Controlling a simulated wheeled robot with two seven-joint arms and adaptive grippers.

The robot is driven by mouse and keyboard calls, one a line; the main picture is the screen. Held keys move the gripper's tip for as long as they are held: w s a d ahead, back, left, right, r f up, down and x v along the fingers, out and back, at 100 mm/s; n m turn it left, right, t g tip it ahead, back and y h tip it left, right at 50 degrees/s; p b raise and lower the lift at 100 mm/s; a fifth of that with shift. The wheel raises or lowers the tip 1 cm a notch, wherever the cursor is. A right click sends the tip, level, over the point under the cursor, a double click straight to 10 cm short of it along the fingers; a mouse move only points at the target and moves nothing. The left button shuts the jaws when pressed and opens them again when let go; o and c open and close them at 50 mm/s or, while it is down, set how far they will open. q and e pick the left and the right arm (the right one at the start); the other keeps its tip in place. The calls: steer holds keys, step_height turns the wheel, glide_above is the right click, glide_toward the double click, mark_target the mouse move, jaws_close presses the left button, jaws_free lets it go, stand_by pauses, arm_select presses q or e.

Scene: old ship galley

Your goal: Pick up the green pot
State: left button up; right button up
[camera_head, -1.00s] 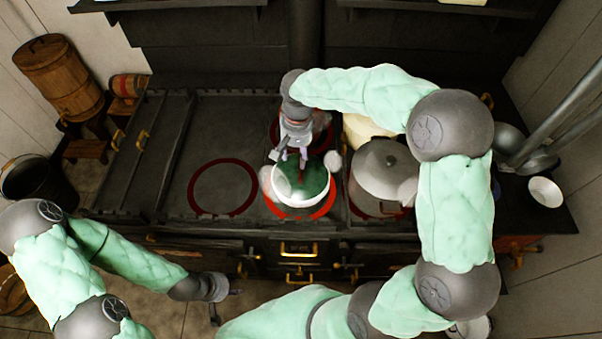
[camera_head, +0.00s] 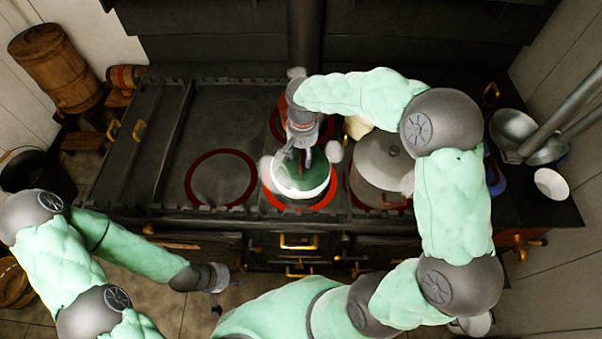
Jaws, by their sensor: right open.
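The green pot (camera_head: 306,178), with a white rim and pale side handles, stands on a red-ringed burner at the front middle of the stove. My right gripper (camera_head: 308,160) reaches down over the pot from behind it. Its fingers are open at the pot's upper part; whether they touch it I cannot tell. The gripper hides part of the pot's far side. My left gripper (camera_head: 226,292) hangs low in front of the stove, away from the pot, and its fingers are too small to read.
A grey lidded pot (camera_head: 382,165) stands close to the right of the green pot, and a cream-coloured thing (camera_head: 357,127) sits partly hidden behind. An empty red-ringed burner (camera_head: 221,178) lies to the left. A white bowl (camera_head: 551,184) stands at the far right.

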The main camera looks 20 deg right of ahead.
step_height(320, 180, down, 2)
steer(key=shift+f, duration=0.2)
jaws_close()
steer(key=shift+w+r, duration=0.1)
steer(key=shift+r, duration=0.05)
